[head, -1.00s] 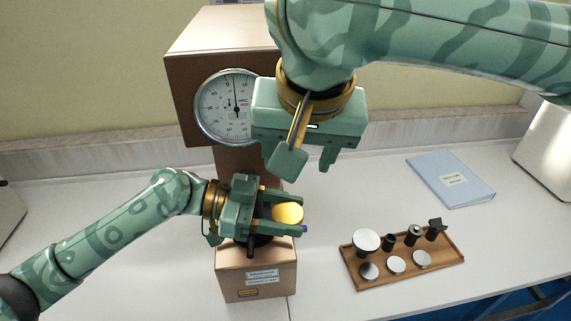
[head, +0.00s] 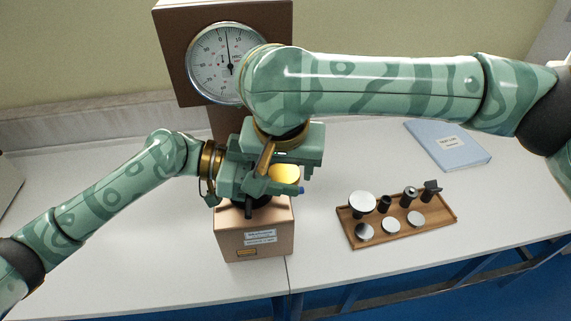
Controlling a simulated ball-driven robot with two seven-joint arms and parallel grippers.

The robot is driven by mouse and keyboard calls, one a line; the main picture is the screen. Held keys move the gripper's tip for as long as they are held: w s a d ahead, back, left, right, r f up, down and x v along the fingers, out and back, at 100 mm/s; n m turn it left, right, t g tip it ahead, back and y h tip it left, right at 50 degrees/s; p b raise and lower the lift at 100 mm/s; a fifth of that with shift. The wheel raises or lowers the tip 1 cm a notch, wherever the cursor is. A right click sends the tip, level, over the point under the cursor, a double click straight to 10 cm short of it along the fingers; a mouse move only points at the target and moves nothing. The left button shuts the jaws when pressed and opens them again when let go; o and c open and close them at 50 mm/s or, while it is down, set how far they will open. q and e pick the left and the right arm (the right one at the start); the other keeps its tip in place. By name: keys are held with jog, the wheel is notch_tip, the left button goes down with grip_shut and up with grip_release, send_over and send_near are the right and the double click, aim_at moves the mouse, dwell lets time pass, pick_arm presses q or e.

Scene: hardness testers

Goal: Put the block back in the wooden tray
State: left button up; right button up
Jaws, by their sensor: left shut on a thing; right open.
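A round gold-yellow block (head: 285,173) shows at the tester's stage, above the tester base (head: 253,236). My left gripper (head: 283,186) is shut on it from the left. My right gripper (head: 284,166) is open and has come down from above, its fingers close around or beside the block. The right gripper partly covers the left gripper and the block, so I cannot tell whether it touches the block. The wooden tray (head: 405,234) lies on the table to the right and holds several silver discs and dark fittings.
The brown hardness tester with its round dial (head: 217,62) stands behind the grippers. A blue folder (head: 452,147) lies at the back right. The white table between tester and tray is clear. The table's front edge runs below the tray.

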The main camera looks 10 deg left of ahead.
jog(key=shift+f, duration=0.15)
jog(key=c, duration=0.7)
pick_arm(q)
jog(key=o, duration=1.3)
pick_arm(e)
jog(key=shift+c, duration=1.3)
